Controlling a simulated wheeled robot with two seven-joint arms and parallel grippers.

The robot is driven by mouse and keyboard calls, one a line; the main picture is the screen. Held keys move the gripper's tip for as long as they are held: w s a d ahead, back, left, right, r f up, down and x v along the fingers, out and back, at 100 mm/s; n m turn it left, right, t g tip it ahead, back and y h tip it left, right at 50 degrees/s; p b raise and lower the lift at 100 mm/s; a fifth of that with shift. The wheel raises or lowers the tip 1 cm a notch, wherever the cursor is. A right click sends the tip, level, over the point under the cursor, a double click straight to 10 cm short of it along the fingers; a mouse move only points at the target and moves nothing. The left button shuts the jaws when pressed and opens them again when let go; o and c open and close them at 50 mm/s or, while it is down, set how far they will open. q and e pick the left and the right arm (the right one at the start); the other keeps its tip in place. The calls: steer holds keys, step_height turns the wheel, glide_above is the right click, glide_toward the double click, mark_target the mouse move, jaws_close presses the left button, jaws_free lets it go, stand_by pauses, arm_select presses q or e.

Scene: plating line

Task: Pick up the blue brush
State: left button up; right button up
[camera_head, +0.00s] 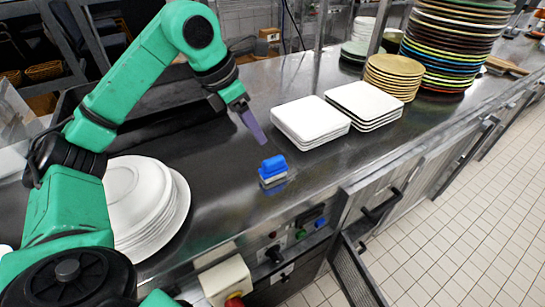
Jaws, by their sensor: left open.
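The blue brush (273,166) stands on the steel counter near its front edge, with a blue handle on top and a pale lower part. My left gripper (258,134) is above and slightly behind the brush, pointing down toward it. Its grey-purple fingers are apart from the brush and hold nothing; they overlap in this view, so the gap between them is hard to see. The left arm comes in from the left. My right gripper is not in view.
White square plates (310,122) are stacked right of the brush, with a second square stack (364,104) beyond. Round white plates (150,205) are stacked at left. Tan plates (393,75) and tall coloured plates (455,40) stand at back right. Controls (300,233) line the counter's front.

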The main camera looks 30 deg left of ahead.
arm_select(q)
glide_above(273, 159)
steer(key=s+a, duration=0.1)
steer(key=s, duration=0.2)
steer(key=f, duration=0.5)
steer(key=shift+w+f+p, duration=0.2)
steer(key=shift+f+p, duration=0.1)
steer(key=shift+p, duration=0.05)
steer(key=p+x, duration=0.2)
steer(key=x, duration=0.4)
steer(key=shift+w+f, duration=0.2)
steer(key=shift+w, duration=0.1)
steer(key=shift+w+f, duration=0.1)
steer(key=shift+f, duration=0.05)
steer(key=shift+c, duration=1.2)
jaws_close()
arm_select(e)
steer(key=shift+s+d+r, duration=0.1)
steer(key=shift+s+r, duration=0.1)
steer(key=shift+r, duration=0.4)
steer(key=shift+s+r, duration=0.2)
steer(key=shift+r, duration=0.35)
